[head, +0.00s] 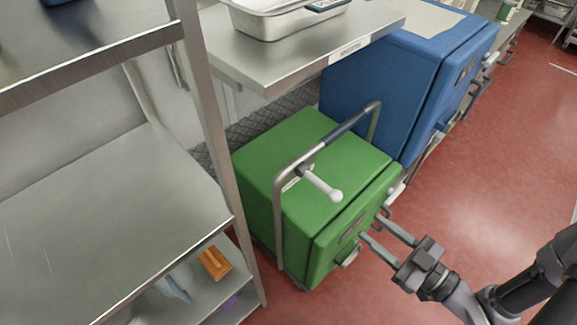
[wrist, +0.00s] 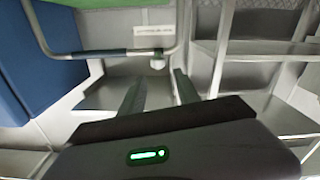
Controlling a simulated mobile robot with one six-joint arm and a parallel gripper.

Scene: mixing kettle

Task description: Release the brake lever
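The brake lever (head: 322,185) is a pale grey rod with a round white knob, on the metal push handle (head: 279,210) of the green cart (head: 330,225). In the head view it slants down and to the right over the green top. In the wrist view its knob end (wrist: 157,63) shows just under the handle bar (wrist: 125,52), beyond the fingertips. My gripper (head: 371,228) is open and empty, at the right front side of the cart, apart from the lever. The wrist view shows its two fingers (wrist: 160,82) spread with nothing between them.
A blue cart (head: 365,95) stands behind the green one. A steel table (head: 290,60) with a metal tray (head: 285,18) overhangs behind. A steel rack (head: 110,210) holding an orange item (head: 214,263) stands close on the left. Red floor (head: 470,160) is clear on the right.

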